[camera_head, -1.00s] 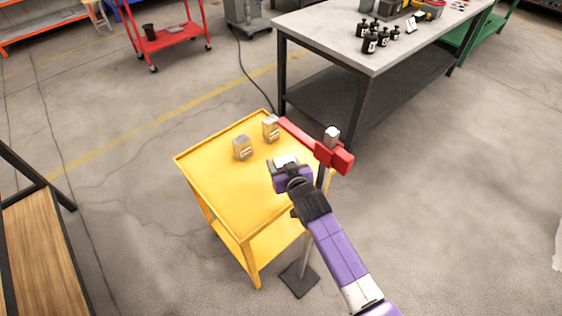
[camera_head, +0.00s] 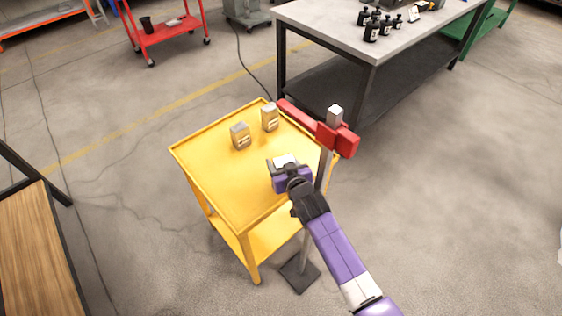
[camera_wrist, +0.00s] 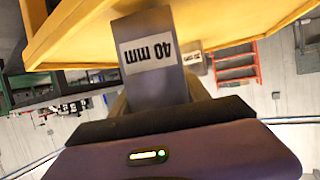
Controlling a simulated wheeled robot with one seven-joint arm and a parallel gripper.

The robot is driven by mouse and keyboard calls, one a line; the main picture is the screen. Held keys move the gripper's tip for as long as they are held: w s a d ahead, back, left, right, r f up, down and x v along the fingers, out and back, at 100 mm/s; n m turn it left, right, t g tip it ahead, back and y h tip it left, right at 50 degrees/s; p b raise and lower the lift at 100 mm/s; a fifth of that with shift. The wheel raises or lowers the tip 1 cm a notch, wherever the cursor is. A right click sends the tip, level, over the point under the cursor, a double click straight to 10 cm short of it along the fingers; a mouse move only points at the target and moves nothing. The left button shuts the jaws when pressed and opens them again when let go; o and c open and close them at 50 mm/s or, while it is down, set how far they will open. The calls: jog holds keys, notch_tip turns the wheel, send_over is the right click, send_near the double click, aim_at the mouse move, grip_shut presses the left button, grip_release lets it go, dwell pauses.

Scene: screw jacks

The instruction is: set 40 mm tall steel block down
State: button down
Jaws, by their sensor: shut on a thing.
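My gripper (camera_head: 286,168) is over the front right part of the yellow cart (camera_head: 222,190). It is shut on the 40 mm tall steel block (camera_wrist: 150,57), whose "40 mm" label reads upside down in the wrist view. In the head view only the top of that block shows between the jaws, and I cannot tell whether its base touches the cart top. Two other labelled metal blocks stand upright on the cart, one at the middle back (camera_head: 240,136) and one near the back corner (camera_head: 270,118).
A red beam on a grey post (camera_head: 337,138) stands at the cart's right side, close to my gripper. A grey-topped workbench (camera_head: 350,35) with black bottles is behind. The left and front of the cart top are clear.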

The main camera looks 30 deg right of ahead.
jog(key=shift+w+f+b, duration=0.1)
jog(key=shift+f+b, duration=0.35)
jog(key=shift+b, duration=0.15)
dwell(0.4)
jog(key=shift+c, duration=2.4)
grip_release()
jog(key=shift+o, duration=0.2)
jog(key=shift+f, duration=0.25)
jog(key=shift+r, duration=0.1)
